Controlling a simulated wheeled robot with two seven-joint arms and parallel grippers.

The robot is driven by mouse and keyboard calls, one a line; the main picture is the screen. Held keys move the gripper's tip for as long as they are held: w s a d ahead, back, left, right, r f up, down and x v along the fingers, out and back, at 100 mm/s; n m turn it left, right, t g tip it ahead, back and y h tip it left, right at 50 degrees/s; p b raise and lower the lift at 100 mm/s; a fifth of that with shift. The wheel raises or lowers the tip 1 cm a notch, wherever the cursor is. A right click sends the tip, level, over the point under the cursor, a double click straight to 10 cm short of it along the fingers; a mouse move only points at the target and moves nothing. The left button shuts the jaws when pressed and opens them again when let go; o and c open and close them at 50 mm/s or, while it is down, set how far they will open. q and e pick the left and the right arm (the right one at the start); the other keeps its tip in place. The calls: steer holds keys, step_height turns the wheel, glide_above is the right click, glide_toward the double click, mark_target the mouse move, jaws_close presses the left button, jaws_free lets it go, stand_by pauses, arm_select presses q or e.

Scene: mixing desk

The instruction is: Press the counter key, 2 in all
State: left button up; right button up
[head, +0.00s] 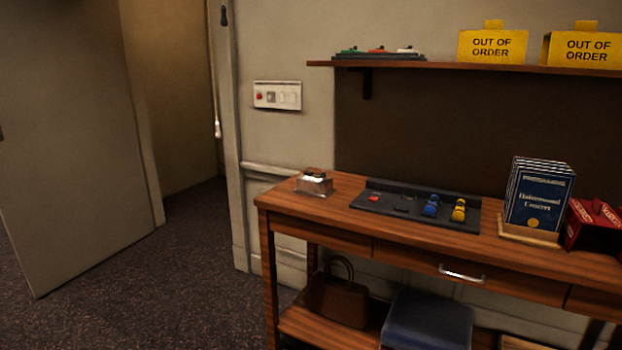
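Neither of my grippers is in view, and nothing touches the device or the panel.
Blue programme booklets (540,194) stand on a wooden holder beside a red box (593,226) at the desk's right. A shelf (440,65) above holds two yellow signs. A brown bag (338,300) and blue stool (428,320) are below. Floor at left is clear.

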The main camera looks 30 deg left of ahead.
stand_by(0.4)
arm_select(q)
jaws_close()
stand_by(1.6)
